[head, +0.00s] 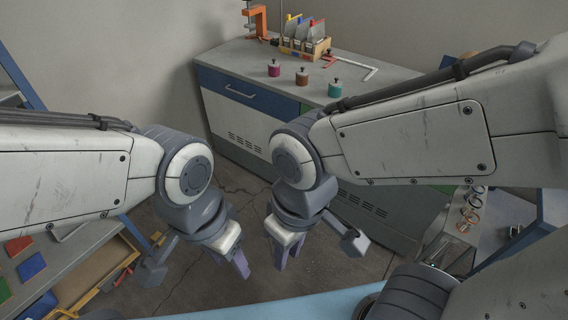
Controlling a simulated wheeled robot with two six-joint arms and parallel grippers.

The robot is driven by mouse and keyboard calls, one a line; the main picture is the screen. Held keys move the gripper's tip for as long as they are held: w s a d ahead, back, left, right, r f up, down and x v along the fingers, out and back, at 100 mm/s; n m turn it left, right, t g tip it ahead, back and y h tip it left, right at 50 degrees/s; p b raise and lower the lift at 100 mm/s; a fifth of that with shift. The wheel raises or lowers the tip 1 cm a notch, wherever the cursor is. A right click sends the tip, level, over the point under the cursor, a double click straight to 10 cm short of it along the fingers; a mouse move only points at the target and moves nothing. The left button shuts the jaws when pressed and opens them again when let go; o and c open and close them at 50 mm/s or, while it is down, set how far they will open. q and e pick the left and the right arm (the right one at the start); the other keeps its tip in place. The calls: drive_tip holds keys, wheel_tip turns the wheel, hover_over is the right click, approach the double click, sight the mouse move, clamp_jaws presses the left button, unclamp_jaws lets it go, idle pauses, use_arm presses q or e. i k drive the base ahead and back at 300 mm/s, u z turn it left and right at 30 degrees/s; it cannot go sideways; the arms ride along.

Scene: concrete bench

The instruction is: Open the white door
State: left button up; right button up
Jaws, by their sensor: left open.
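A workbench stands across the room, with a blue drawer (245,94) at its upper left. Below the drawer is a white vented front panel (236,124), which looks flush with the cabinet; no gap shows. I cannot tell for certain whether it is the white door, and my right arm covers part of the cabinet front. My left gripper (230,262) points down over the floor, open and empty, apart from the cabinet. My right gripper (288,250) also points down, just right of it, touching nothing visible; its finger gap is unclear.
The bench top holds an orange clamp (256,20), a wooden rack (304,46), several small knobbed weights and a white L-shaped rod (357,67). A shelf with coloured pieces (31,266) is at lower left. Rings (468,213) hang at right. Bare floor (325,262) lies between.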

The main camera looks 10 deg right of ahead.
sight(247, 128)
drive_tip(key=z, duration=0.1)
drive_tip(key=i, duration=1.2)
drive_tip(key=u, duration=0.85)
